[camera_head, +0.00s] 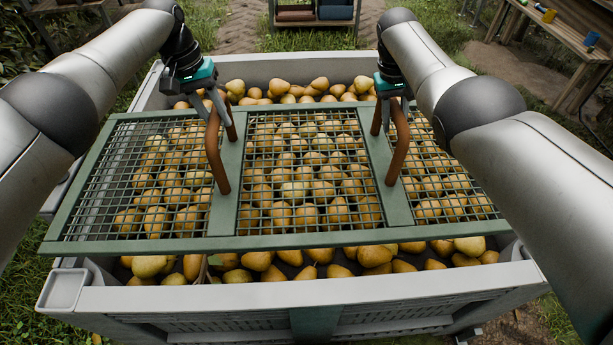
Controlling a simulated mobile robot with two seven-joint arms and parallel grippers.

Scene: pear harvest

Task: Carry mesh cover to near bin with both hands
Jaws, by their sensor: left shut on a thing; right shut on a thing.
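The mesh cover (229,183) is a green frame with wire mesh and two brown upright handles. It hangs over a grey bin (300,296) full of yellow-brown pears, tilted slightly in the picture and sticking out past the bin's left wall. My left gripper (212,108) is shut on the left handle (215,160). My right gripper (391,108) is shut on the right handle (398,150). Pears (262,262) show through the mesh and along the cover's front and back edges. Whether the cover touches the bin or the pears cannot be told.
A wooden bench (570,35) with small items stands at the back right. A rack with crates (318,12) stands at the back centre, and a wooden structure (66,6) at the back left. Grass and a dirt path surround the bin.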

